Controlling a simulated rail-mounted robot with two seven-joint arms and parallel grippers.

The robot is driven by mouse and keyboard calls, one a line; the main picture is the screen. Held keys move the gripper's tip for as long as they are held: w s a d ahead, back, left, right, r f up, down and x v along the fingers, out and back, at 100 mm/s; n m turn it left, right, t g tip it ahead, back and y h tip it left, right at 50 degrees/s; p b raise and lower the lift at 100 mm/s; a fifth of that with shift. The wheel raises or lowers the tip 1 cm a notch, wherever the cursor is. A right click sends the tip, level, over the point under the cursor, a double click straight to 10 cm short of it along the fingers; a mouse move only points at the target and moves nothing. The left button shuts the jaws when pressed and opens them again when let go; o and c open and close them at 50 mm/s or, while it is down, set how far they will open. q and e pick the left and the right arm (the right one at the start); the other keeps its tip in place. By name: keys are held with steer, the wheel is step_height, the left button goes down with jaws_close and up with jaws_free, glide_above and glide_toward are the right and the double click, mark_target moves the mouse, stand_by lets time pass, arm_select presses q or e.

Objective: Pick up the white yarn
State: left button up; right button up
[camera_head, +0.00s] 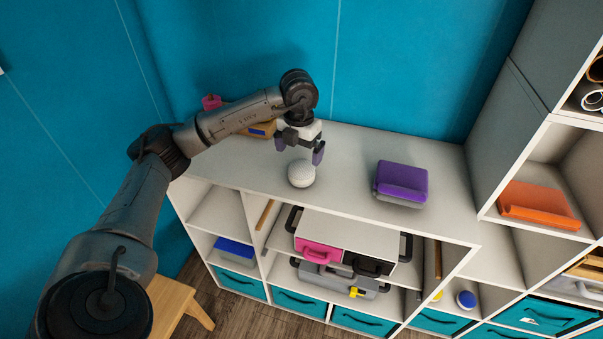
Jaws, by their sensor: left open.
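The white yarn (301,174) is a round, pale ball on the white top of the low shelf unit (345,178). My left gripper (299,152) is open and points down, just above and behind the yarn. Its two dark purple-grey fingers are spread, and nothing shows between them. I cannot tell from this view whether a finger touches the yarn. My right gripper is not in view.
A purple case (401,181) stands to the right on the same top. A brown-yellow box (262,129) and a pink item (211,102) are behind my left arm. Tall shelves (520,110) close the right side. The top between yarn and purple case is clear.

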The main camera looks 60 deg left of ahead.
mark_target(301, 166)
arm_select(q)
step_height(301, 166, down, 2)
steer(key=shift+f, duration=0.15)
steer(key=f+p, duration=0.1)
steer(key=f, duration=0.1)
steer(key=f+p, duration=0.1)
steer(key=f, duration=0.1)
steer(key=shift+w+d+f, duration=0.1)
steer(key=shift+w+f, duration=0.1)
steer(key=shift+f, duration=0.5)
steer(key=c, duration=0.9)
